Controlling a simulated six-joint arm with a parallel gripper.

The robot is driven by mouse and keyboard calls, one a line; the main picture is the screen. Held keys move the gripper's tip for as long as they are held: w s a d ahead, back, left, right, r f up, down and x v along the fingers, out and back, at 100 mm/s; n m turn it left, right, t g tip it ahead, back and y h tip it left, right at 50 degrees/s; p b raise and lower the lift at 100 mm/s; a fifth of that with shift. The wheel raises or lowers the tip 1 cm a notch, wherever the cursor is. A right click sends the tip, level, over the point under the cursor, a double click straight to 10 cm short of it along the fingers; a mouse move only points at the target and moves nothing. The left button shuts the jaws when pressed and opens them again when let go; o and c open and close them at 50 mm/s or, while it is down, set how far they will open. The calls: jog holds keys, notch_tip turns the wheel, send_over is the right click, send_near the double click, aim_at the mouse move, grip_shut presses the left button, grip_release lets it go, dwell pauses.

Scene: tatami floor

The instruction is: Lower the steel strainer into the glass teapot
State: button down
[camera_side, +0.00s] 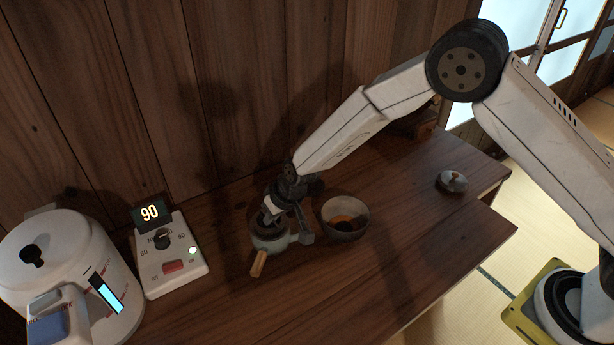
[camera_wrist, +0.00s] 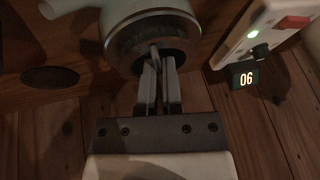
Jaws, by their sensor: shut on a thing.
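The teapot (camera_side: 271,241), a pale grey-green pot with a wooden side handle (camera_side: 259,264), stands on the wooden counter. It also shows in the wrist view (camera_wrist: 122,17), with its round mouth facing my gripper. My gripper (camera_wrist: 158,62) is over the mouth, its fingers pointing down into the opening. They are shut on a thin upright piece of the steel strainer (camera_wrist: 154,53). Most of the strainer is hidden by the fingers and the dark opening, so I cannot tell how deep it sits. In the side view my gripper (camera_side: 273,210) hides part of the pot's top.
A bowl (camera_side: 346,234) with orange-brown contents stands close to the right of the teapot. A small grey lid (camera_side: 452,182) lies farther right. A control box (camera_side: 170,265) reading 90 and a white kettle (camera_side: 60,250) stand left. The plank wall is behind; the front counter is clear.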

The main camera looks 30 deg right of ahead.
jog(key=shift+f, duration=0.4)
dwell(0.4)
jog(key=c, duration=0.7)
grip_release()
jog(key=shift+r, duration=0.15)
jog(key=v, duration=0.7)
jog(key=shift+r, duration=0.25)
jog(key=shift+s, duration=0.1)
jog(key=shift+d, duration=0.1)
